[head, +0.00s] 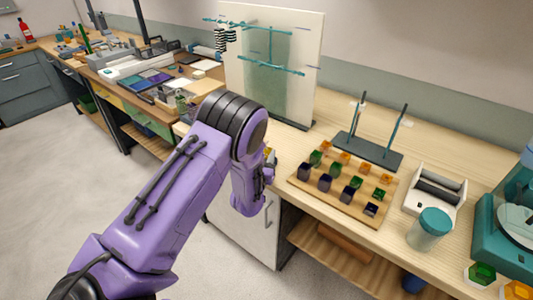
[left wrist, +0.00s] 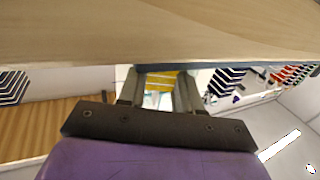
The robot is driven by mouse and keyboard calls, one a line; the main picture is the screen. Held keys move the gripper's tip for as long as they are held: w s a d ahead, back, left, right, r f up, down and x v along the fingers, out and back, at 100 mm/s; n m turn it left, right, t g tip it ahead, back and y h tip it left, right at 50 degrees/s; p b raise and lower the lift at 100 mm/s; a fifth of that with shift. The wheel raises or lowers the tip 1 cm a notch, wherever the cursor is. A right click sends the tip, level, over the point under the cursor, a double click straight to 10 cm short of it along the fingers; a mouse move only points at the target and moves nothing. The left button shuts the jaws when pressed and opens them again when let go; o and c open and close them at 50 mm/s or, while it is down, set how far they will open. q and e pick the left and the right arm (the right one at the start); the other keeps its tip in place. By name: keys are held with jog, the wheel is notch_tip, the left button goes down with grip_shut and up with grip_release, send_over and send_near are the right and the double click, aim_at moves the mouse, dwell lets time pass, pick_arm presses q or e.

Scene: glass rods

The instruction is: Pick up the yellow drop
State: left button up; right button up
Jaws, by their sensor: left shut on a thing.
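My left gripper (head: 267,172) is at the front edge of the wooden bench, left of the wooden tray. In the left wrist view its two fingers (left wrist: 158,92) stand on either side of a yellow piece (left wrist: 162,80), and they are shut on it. This looks like the yellow drop; its full shape is hidden by the fingers. In the head view only a small yellow-orange bit (head: 268,152) shows behind the gripper. My right gripper is in neither view.
The wooden tray (head: 378,215) bears several dark, green and orange glass pieces. Behind it stands a dark rack (head: 375,151) with upright rods. An upright panel (head: 311,70) with teal rods stands at the back. A teal-lidded jar (head: 424,238) stands at the right.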

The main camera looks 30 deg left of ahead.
aim_at(266, 147)
pick_arm(q)
jog(key=shift+r, duration=0.3)
notch_tip(266, 147, up, 3)
jog(key=shift+f, duration=0.15)
jog(key=s+a+r, duration=0.1)
jog(key=s+r, duration=0.9)
jog(key=s, duration=0.2)
jog(key=shift+s+a+p, duration=0.35)
jog(key=shift+s+a, duration=0.05)
jog(key=shift+s+a+p, duration=0.1)
jog(key=shift+s+p, duration=0.3)
jog(key=shift+p, duration=0.25)
jog(key=shift+s+f, duration=0.15)
